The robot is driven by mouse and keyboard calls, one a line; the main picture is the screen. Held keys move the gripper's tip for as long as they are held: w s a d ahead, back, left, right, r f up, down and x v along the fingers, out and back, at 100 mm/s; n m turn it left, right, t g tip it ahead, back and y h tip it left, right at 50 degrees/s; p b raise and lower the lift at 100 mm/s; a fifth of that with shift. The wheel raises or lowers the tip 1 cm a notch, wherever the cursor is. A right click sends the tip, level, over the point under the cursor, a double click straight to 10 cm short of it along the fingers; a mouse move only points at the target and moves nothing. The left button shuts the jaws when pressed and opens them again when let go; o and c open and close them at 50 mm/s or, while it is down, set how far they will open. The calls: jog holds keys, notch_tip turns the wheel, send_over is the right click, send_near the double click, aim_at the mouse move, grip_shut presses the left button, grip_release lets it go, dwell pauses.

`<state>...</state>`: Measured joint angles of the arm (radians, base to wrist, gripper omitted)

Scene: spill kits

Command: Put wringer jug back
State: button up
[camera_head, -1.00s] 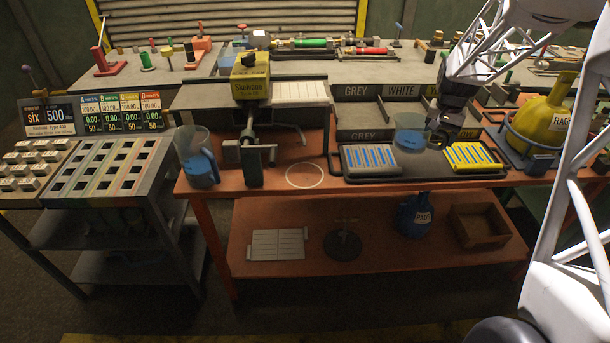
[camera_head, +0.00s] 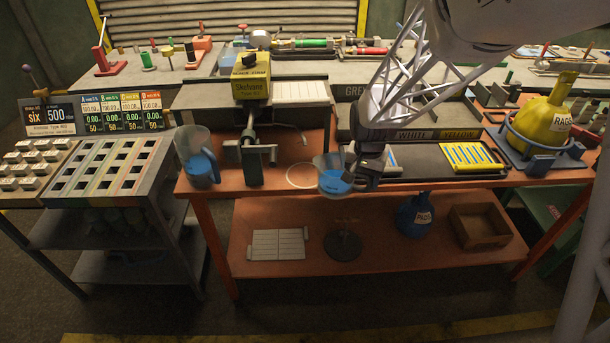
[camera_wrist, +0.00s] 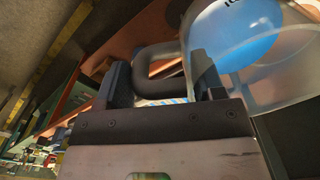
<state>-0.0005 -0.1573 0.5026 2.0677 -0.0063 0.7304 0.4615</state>
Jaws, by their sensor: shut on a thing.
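A clear jug with blue liquid (camera_head: 334,180) is held by my gripper (camera_head: 352,165), just right of a white ring (camera_head: 301,175) marked on the orange bench. In the wrist view my gripper (camera_wrist: 165,85) is shut on the dark handle of the jug (camera_wrist: 250,45). The jug looks upright; I cannot tell whether its base touches the bench. A second clear jug with blue liquid (camera_head: 199,160) stands at the bench's left end, beside the wringer (camera_head: 251,150) with its yellow labelled top.
A dark tray with a blue-striped pad and a yellow pad (camera_head: 470,157) lies to the right. A yellow rags bottle (camera_head: 548,115) stands in a blue holder at the far right. The bench front edge is close to the held jug.

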aim_at(330, 170)
jog(key=s+a+f, duration=0.2)
jog(key=s+a, duration=0.5)
jog(key=shift+s+a+f+n, duration=0.3)
jog(key=shift+s+a+f, duration=0.05)
jog(key=shift+a+f, duration=0.05)
jog(key=shift+w, duration=0.15)
jog(key=w, duration=1.3)
jog(key=shift+w, duration=0.4)
jog(key=shift+w, duration=1.9)
jog(key=shift+w+f, duration=0.1)
jog(key=shift+f, duration=0.65)
jog(key=shift+f, duration=0.15)
jog(key=o, duration=1.4)
jog(key=shift+c, duration=0.2)
